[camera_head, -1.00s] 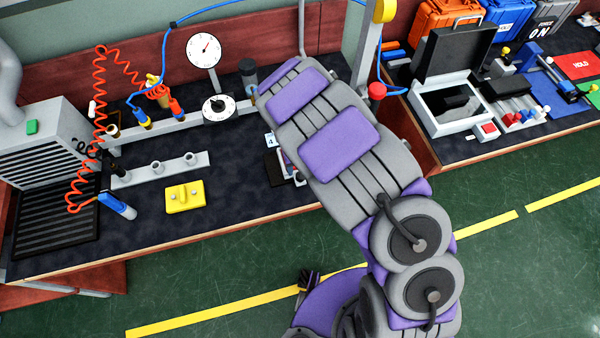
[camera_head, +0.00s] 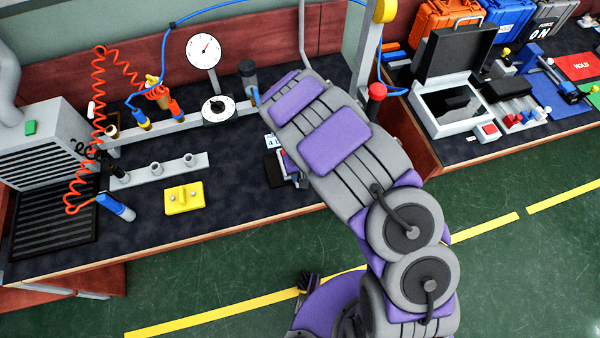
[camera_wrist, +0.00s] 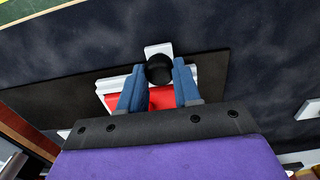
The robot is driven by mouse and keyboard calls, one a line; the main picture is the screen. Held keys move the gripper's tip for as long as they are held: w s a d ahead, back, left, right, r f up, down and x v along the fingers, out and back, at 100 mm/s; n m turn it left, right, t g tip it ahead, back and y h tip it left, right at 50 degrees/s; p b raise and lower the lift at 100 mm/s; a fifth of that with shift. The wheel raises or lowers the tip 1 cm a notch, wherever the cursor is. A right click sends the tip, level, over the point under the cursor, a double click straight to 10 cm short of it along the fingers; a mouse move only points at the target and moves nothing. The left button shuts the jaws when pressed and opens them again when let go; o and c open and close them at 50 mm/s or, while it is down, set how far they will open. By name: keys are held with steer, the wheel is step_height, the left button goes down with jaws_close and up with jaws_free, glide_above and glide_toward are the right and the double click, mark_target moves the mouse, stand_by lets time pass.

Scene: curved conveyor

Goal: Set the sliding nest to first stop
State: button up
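In the wrist view, a black round knob (camera_wrist: 159,69) stands between the two blue fingers of my gripper (camera_wrist: 159,78). The fingers lie close along both sides of the knob; whether they press on it cannot be told. A red block (camera_wrist: 162,98) with a white base (camera_wrist: 112,86) lies under the fingers, on a long dark strip (camera_wrist: 215,78). A white tab (camera_wrist: 157,49) shows just beyond the knob. I take this knobbed red and white piece to be the sliding nest. In the head view, my arm hides my gripper and most of that piece; stop marks cannot be read.
A small numbered card (camera_head: 271,141) lies left of my arm. A yellow block (camera_head: 184,197), a grey rail with sockets (camera_head: 158,168) and a blue-handled tool (camera_head: 116,206) are further left. A dial gauge (camera_head: 204,48) stands behind.

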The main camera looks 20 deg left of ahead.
jaws_close()
steer(key=w+d, duration=0.3)
steer(key=d, duration=0.2)
steer(key=w+d+p, duration=0.1)
steer(key=w+d, duration=0.2)
steer(key=d, duration=0.2)
steer(key=w+d+p, duration=0.1)
steer(key=w+d, duration=0.2)
steer(key=d, duration=0.2)
steer(key=shift+w+d, duration=0.4)
steer(key=o, duration=0.6)
jaws_free()
